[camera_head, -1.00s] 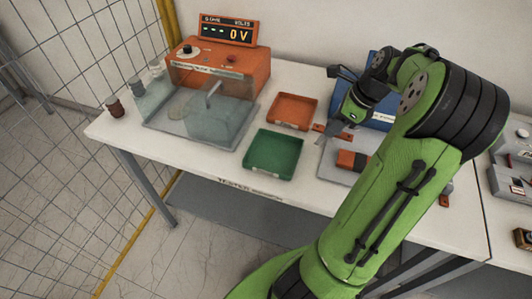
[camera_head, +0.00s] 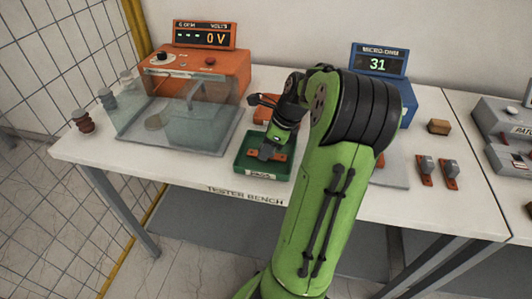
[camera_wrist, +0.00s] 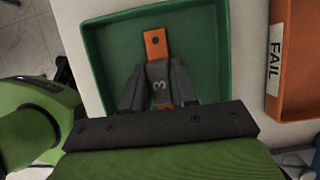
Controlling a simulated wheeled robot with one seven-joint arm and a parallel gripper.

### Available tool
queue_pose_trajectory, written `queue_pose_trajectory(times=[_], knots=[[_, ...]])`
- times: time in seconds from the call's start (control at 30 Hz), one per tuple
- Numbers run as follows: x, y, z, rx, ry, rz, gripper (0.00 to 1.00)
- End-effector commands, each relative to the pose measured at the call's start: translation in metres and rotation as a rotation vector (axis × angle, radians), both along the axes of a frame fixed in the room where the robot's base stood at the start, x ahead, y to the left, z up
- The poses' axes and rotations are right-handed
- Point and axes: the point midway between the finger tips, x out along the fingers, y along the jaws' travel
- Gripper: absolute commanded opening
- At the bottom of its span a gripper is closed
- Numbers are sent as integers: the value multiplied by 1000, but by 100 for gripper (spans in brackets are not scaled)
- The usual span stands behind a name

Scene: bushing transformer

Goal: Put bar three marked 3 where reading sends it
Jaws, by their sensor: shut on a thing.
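Bar three is grey with orange end tabs; its mark "3" shows in the wrist view (camera_wrist: 160,87). My gripper (camera_head: 267,151) is shut on the bar's grey middle, with a finger on each side. The bar is over the floor of the green tray (camera_head: 242,168), inside its outline; I cannot tell whether it touches the floor. The green tray's front label is too small to read surely. The orange tray (camera_wrist: 291,100), labelled FAIL, is beside it, mostly hidden behind my arm in the head view. The blue micro-ohm meter (camera_head: 378,62) reads 31.
An orange tester (camera_head: 200,72) reading 0 V, with a clear-walled enclosure (camera_head: 190,112), stands to the left. Two grey-and-orange pieces (camera_head: 437,170) and a brown block (camera_head: 438,126) are on the right. Insulators (camera_head: 83,120) stand at the left edge.

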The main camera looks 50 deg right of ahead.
Motion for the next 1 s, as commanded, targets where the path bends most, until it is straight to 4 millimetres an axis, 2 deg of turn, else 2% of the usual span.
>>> queue_pose_trajectory(times=[0.27,0.3,0.43,0.67,0.77,0.87,1.0], knots=[[0,0,-1,0,0,0,0],[0,0,0,0,0,0,34],[0,0,0,0,0,0,53],[0,0,0,0,0,0,53],[-1,-1,6,-1,-1,-2,53],[-7,-4,26,-2,-1,-3,53],[-21,-10,65,-4,-2,-4,53]])
